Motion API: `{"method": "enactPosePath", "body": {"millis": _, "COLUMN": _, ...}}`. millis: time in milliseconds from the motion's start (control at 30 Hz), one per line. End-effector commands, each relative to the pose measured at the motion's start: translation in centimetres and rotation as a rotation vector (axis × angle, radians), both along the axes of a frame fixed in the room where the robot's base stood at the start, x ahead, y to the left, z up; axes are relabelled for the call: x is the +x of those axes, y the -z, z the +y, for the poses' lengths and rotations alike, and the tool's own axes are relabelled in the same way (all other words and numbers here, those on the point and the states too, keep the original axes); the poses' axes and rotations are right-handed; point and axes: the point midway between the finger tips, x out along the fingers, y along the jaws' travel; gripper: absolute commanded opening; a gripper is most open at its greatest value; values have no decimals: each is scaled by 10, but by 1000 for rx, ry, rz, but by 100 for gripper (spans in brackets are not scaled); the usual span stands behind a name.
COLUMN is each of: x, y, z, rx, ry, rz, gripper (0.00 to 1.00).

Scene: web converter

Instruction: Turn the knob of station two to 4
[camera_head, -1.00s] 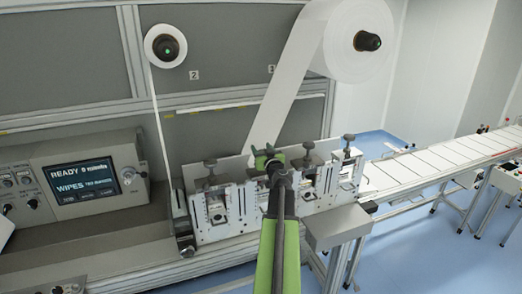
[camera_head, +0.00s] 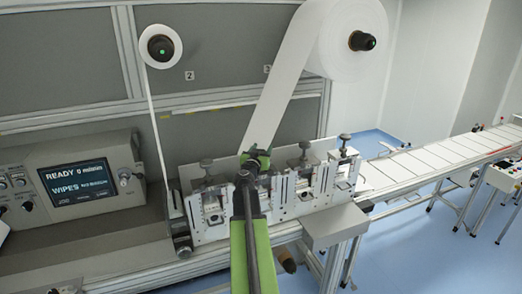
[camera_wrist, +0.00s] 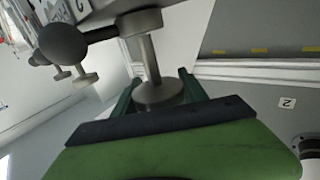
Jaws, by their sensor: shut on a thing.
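A row of stations with grey knobs stands on the white-plated machine bed (camera_head: 240,218). My gripper (camera_head: 256,158) is at the second knob from the left and mostly hides it in the head view. In the wrist view, a round grey metal knob (camera_wrist: 158,95) on a post sits between the green fingers of my gripper (camera_wrist: 160,82). The gripper is shut on this knob. Any setting marks on the knob are not readable.
Uncovered knobs stand to the left (camera_head: 206,163) and right (camera_head: 305,148) of my gripper. A large white roll (camera_head: 345,38) feeds a web down behind my gripper. A display (camera_head: 77,187) reads READY and WIPES. A conveyor (camera_head: 440,155) runs off right.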

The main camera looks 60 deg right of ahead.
Motion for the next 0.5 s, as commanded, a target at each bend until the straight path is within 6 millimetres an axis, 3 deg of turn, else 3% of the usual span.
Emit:
{"method": "enactPosePath", "body": {"millis": 467, "x": -1, "y": 0, "z": -1, "rx": 0, "ry": 17, "rz": -1, "gripper": 10}}
{"method": "enactPosePath", "body": {"millis": 500, "x": -1, "y": 0, "z": -1, "rx": 0, "ry": 17, "rz": -1, "gripper": 52}}
